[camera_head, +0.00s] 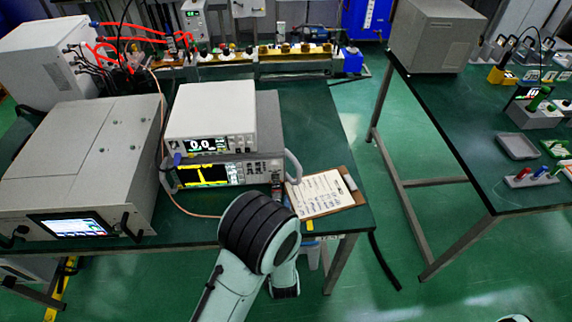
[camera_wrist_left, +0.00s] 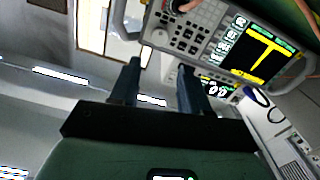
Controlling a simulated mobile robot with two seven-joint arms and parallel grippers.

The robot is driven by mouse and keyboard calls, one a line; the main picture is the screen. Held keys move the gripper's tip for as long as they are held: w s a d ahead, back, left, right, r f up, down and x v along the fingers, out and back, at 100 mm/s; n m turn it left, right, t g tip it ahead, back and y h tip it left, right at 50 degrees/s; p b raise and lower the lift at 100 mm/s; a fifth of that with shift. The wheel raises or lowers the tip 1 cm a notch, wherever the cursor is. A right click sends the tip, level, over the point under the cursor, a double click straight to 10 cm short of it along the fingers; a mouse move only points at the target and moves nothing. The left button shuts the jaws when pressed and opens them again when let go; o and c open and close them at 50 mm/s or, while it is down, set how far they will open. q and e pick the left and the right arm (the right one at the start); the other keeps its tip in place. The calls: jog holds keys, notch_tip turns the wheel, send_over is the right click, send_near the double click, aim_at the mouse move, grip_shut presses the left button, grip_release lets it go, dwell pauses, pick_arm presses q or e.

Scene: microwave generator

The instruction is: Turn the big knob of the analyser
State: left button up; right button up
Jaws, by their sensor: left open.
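The analyser (camera_head: 208,174) has a yellow trace on its screen and a button panel at its right; it sits under a white instrument (camera_head: 212,115). In the left wrist view, the analyser (camera_wrist_left: 205,30) appears turned over, with keys beside the screen. In the head view my left wrist hides the gripper's fingers.
A clipboard (camera_head: 325,193) lies right of the analyser near the bench edge. A large grey unit (camera_head: 85,160) with a screen stands at the left. A grey handle (camera_head: 292,166) projects at the analyser's right. Green floor separates this bench from another table (camera_head: 450,135).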

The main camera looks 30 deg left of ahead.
aim_at(275, 167)
pick_arm(q)
jog(key=p+x, duration=0.1)
jog(key=x, duration=0.5)
jog(key=p+x, duration=0.2)
jog(key=x, duration=0.4)
jog(key=shift+w+r, duration=0.2)
jog(key=shift+c, duration=0.3)
jog(key=c, duration=0.7)
jog(key=shift+f+m+b, duration=0.15)
jog(key=shift+m+b, duration=0.65)
jog(key=shift+m, duration=1.3)
